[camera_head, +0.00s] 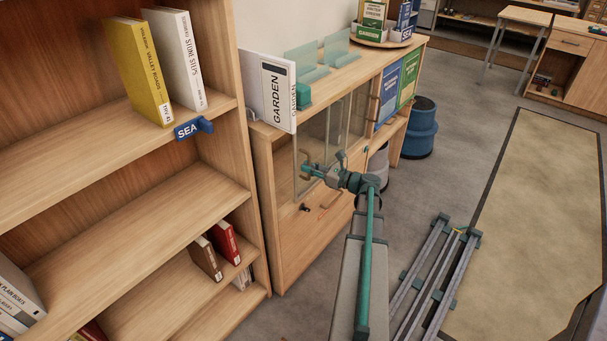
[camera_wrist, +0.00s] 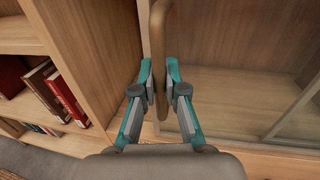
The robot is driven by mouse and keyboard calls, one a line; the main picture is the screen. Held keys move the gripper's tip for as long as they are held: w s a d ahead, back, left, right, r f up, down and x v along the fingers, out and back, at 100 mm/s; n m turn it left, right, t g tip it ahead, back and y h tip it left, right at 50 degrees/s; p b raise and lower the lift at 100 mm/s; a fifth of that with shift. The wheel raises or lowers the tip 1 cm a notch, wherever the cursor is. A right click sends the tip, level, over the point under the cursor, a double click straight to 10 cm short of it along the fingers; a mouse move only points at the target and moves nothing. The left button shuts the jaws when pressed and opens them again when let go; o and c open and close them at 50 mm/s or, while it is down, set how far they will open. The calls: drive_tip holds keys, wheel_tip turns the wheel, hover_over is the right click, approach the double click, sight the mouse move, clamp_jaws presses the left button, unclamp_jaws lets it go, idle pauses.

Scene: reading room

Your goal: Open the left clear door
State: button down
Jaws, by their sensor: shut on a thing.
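The left clear door (camera_head: 312,135) is a see-through pane at the left end of the low wooden cabinet's front. Its brown upright handle (camera_wrist: 158,30) stands in the middle of the wrist view; in the head view the handle (camera_head: 305,172) shows just left of my fingers. My gripper (camera_head: 318,173) is at the door's front. In the wrist view its two teal and grey fingers (camera_wrist: 160,82) lie on either side of the handle, shut on it.
The wooden cabinet (camera_head: 288,240) has a drawer front below the doors. An open bookcase (camera_head: 237,150) stands close on the left; a blue "SEA" sign (camera_head: 190,128) sticks out from its shelf.

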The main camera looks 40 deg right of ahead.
sight(321, 146)
drive_tip(key=w+d+p, duration=0.1)
drive_tip(key=d, duration=0.3)
drive_tip(key=w+d, duration=0.1)
drive_tip(key=d, duration=0.4)
drive_tip(key=d+p, duration=0.1)
drive_tip(key=d, duration=0.3)
drive_tip(key=shift+w+d+p, duration=0.25)
drive_tip(key=shift+w+p, duration=0.05)
drive_tip(key=shift+w, duration=0.1)
drive_tip(key=c, duration=1.2)
unclamp_jaws()
drive_tip(key=shift+s, duration=0.15)
drive_tip(key=v, duration=1.1)
drive_tip(key=shift+s+d, duration=0.15)
drive_tip(key=shift+s, duration=0.25)
